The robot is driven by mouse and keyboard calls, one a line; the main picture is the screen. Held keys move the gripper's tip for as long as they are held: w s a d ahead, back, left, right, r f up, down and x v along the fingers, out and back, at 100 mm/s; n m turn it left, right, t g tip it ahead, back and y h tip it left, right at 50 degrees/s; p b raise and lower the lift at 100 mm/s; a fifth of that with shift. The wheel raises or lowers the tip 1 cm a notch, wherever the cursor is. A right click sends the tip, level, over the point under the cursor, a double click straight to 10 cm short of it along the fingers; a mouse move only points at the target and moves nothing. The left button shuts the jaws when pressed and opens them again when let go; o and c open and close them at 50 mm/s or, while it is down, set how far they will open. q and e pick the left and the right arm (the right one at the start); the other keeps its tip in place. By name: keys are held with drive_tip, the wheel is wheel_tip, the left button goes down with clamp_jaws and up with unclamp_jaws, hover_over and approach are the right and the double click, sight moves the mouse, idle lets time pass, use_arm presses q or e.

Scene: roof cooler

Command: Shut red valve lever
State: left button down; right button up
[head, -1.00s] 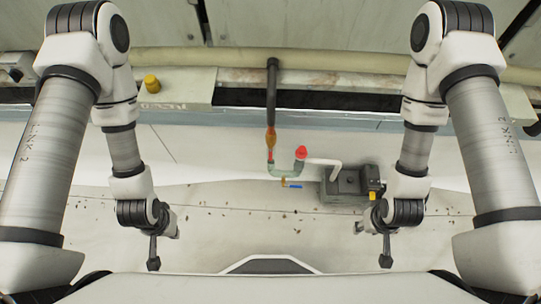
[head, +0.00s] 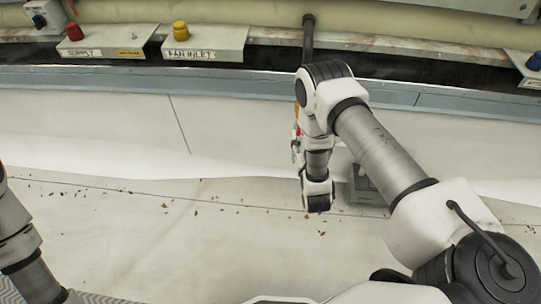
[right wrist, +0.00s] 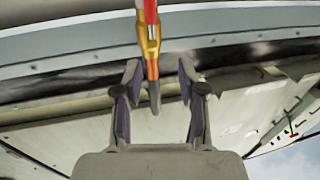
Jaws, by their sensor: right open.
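In the right wrist view a brass valve body (right wrist: 149,42) with a red strip (right wrist: 151,12), likely the red lever seen along its length, hangs at the top centre. A dark grey pipe end (right wrist: 154,97) continues below it. My right gripper (right wrist: 158,72) is open, its two fingers apart on either side of this pipe, with nothing visibly clamped. In the head view my right arm covers most of the valve; only an orange-brown sliver (head: 299,90) and small red bits show left of it. The right gripper is hidden there. My left gripper is out of view.
A dark vertical pipe (head: 308,38) comes down from the back wall. A grey box (head: 362,183) stands partly behind my right arm. A ledge carries a yellow knob (head: 180,30), a red knob (head: 74,31) and a blue knob (head: 534,62). The pale floor at left is clear apart from debris.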

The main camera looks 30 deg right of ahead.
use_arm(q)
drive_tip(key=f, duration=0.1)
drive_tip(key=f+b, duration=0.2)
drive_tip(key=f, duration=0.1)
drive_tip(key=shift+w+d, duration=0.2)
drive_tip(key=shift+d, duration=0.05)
use_arm(e)
drive_tip(key=w+d+f, duration=0.3)
drive_tip(key=w, duration=0.3)
drive_tip(key=shift+w+d+f, duration=0.15)
drive_tip(key=shift+w+d, duration=0.15)
drive_tip(key=shift+w, duration=0.05)
drive_tip(key=shift+c, duration=0.2)
clamp_jaws()
